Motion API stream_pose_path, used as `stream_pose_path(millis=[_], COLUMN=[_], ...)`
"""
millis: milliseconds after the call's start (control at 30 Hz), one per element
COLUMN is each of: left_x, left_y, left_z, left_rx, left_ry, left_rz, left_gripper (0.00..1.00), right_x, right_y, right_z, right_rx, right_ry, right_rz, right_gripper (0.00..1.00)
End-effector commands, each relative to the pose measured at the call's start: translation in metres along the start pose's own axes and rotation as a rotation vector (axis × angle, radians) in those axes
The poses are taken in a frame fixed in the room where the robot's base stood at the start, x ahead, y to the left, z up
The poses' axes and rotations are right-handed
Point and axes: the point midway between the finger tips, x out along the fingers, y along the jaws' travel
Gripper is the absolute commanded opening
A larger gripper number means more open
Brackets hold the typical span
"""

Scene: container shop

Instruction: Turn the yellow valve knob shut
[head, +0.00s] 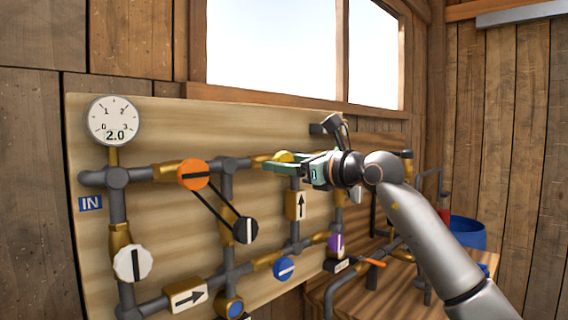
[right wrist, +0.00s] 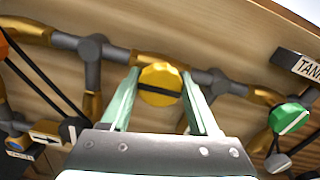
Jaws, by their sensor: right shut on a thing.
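The yellow valve knob (right wrist: 160,84) is on the upper pipe of the wall board. In the right wrist view it sits between the two fingers of my right gripper (right wrist: 158,98), and its dark bar runs roughly across the picture. In the head view the knob (head: 284,156) shows only in part behind the green fingers of my right gripper (head: 270,163). The right gripper is shut on the knob. My left gripper is in neither view.
An orange knob (head: 193,174) is linked to a black knob (head: 245,230). White (head: 132,263), blue (head: 284,269) and purple (head: 336,245) knobs are below. A gauge (head: 112,121) reads 2.0. A green knob (right wrist: 289,117) is right of the yellow one. A blue bucket (head: 467,233) stands right.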

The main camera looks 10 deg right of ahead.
Motion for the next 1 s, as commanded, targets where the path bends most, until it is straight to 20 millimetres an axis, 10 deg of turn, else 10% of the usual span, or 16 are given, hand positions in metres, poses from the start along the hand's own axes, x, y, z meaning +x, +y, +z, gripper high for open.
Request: stream_pose_path(millis=[400,1000], left_x=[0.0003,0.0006], left_y=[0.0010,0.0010], left_z=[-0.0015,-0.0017], left_rx=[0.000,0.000], left_ry=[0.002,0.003], left_rz=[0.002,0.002], left_gripper=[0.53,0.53], right_x=[0.0002,0.0005], right_y=[0.0007,0.0000], right_z=[-0.0004,-0.0008], right_rx=[0.001,0.218], right_ry=[0.001,0.002], right_rz=[0.002,0.001], right_gripper=[0.06,0.06])
